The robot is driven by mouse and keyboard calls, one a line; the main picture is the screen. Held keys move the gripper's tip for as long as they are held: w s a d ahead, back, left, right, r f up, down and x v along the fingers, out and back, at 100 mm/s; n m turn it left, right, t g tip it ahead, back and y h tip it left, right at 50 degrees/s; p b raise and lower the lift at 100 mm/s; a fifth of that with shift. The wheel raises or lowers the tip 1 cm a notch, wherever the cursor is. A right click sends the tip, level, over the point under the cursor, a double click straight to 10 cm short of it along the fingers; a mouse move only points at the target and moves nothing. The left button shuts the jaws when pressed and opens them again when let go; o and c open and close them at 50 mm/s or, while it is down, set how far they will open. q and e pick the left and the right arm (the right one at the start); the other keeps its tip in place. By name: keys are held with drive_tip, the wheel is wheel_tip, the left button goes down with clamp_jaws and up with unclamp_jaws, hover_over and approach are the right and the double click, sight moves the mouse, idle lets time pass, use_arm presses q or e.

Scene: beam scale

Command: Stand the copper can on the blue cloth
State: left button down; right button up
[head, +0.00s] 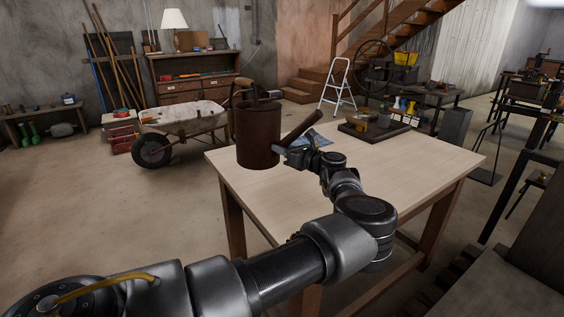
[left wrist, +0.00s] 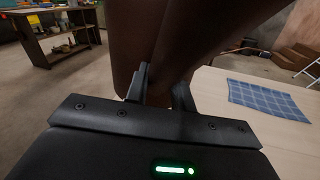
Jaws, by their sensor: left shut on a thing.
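The dark brown copper can (head: 257,137) appears roughly upright in the head view, near the left part of the table, with a long spout or handle slanting up to the right. My left gripper (head: 283,151) is shut on the can at its right side. In the left wrist view the can (left wrist: 185,45) fills the upper middle, between and beyond the fingers (left wrist: 160,90). The blue cloth (left wrist: 265,98) lies flat on the table to the right of the can, with a checked pattern. In the head view the cloth (head: 313,139) is partly hidden behind the gripper. My right gripper is not in view.
The pale wooden table (head: 400,168) has free room at its front and right. A dark board with small objects (head: 376,132) stands at its back. A wheelbarrow (head: 185,120) stands on the floor beyond the left side, and a white stepladder (head: 338,85) behind.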

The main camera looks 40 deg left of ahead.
sight(268, 126)
use_arm(q)
drive_tip(key=shift+r, duration=1.25)
